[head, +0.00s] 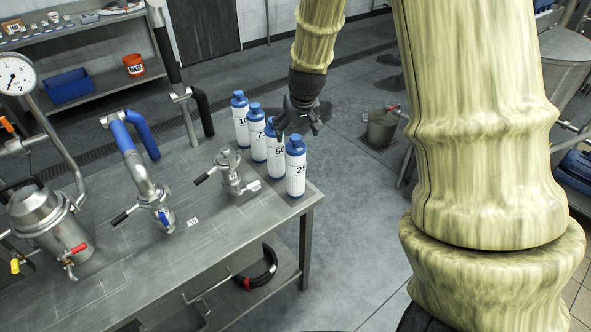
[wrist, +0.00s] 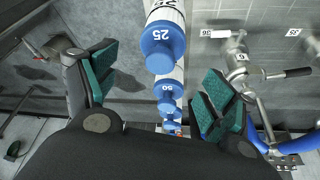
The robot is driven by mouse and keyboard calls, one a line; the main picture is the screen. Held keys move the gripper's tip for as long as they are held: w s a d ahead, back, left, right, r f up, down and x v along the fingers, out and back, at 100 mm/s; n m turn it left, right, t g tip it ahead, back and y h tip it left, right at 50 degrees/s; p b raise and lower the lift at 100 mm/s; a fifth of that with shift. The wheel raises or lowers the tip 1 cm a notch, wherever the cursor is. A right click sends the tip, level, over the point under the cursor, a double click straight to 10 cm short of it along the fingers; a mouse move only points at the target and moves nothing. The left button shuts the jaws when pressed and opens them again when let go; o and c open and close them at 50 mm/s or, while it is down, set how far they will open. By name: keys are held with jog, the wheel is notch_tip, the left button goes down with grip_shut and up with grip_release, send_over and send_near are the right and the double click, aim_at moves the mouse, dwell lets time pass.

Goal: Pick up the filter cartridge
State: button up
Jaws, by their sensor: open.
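Several white cartridges with blue caps stand upright in a row at the right end of the steel bench. The nearest reads 25 (head: 296,174), and the one behind it reads 50 (head: 275,155). Behind these are one whose label starts with 7 (head: 257,140) and one reading 10 (head: 241,125). My gripper (head: 297,122) is above and beside the 50 and 25 cartridges, partly covering the 50 one. In the wrist view my open gripper (wrist: 160,82) has green pads apart, with the 25 cartridge (wrist: 162,46) and 50 cartridge (wrist: 168,97) seen between them. Nothing is held.
The steel bench (head: 130,265) carries pipe fittings with valves (head: 232,172), a blue-sleeved pipe (head: 140,165) and a jacketed vessel (head: 48,220) with a gauge (head: 15,75). A grey bucket (head: 381,130) stands on the floor to the right. The floor right of the bench is open.

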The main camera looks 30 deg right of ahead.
aim_at(294, 146)
jog(key=x, duration=0.3)
jog(key=shift+p, duration=0.3)
jog(key=shift+s+p+x, duration=0.15)
jog(key=shift+p+x, duration=0.45)
jog(key=shift+x, duration=0.4)
jog(key=shift+s+p+x, duration=0.2)
jog(key=shift+p+x, duration=0.4)
jog(key=shift+x, duration=1.6)
jog(key=shift+s, duration=0.1)
jog(key=shift+c, duration=0.2)
jog(key=c, duration=1.6)
jog(key=shift+r, duration=0.15)
